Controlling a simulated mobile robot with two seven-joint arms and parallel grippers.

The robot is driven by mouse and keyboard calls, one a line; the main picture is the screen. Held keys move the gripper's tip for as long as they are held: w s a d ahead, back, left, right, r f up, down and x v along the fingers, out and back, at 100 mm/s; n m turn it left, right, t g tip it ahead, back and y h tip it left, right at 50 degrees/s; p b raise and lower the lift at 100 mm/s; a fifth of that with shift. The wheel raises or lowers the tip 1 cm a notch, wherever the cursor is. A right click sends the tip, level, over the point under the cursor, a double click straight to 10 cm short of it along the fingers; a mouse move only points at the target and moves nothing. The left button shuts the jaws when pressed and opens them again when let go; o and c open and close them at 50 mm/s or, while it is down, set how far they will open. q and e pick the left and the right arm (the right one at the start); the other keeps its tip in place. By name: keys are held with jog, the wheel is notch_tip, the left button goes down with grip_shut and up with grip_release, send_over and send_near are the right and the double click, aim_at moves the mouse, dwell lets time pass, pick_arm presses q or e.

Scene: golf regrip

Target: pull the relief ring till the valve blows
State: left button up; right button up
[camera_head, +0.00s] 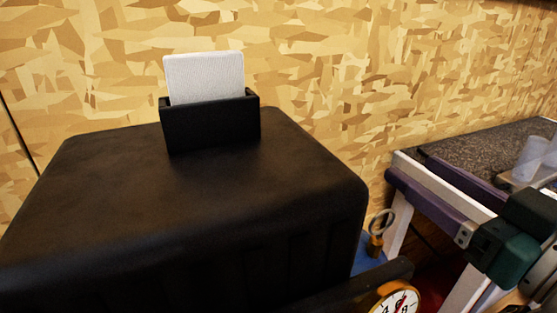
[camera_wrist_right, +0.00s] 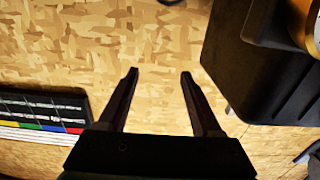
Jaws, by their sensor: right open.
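A pale metal ring (camera_head: 382,221) stands on a small brass valve (camera_head: 375,246), in the gap between a black box and a bench in the head view. A round gauge (camera_head: 396,302) with a white dial and brass rim shows below it, cut by the lower edge. My right gripper (camera_wrist_right: 160,73) is open in the right wrist view, with nothing between its fingers. I cannot make out the ring or valve clearly in that view. My left gripper is not in view.
The large black box (camera_head: 190,210) fills the left and centre; a black holder (camera_head: 210,125) with a white card (camera_head: 204,78) stands on it. At right is a bench (camera_head: 495,150) with a purple edge. A dark green block (camera_head: 497,255) is beside it.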

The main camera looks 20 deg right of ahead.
notch_tip(320, 180, down, 8)
jog(key=r+b, duration=0.1)
jog(key=b, duration=0.2)
jog(key=w, duration=0.5)
jog(key=w+a+f, duration=0.1)
jog(key=w, duration=0.1)
jog(key=shift+w, duration=0.15)
jog(key=c, duration=1)
grip_shut()
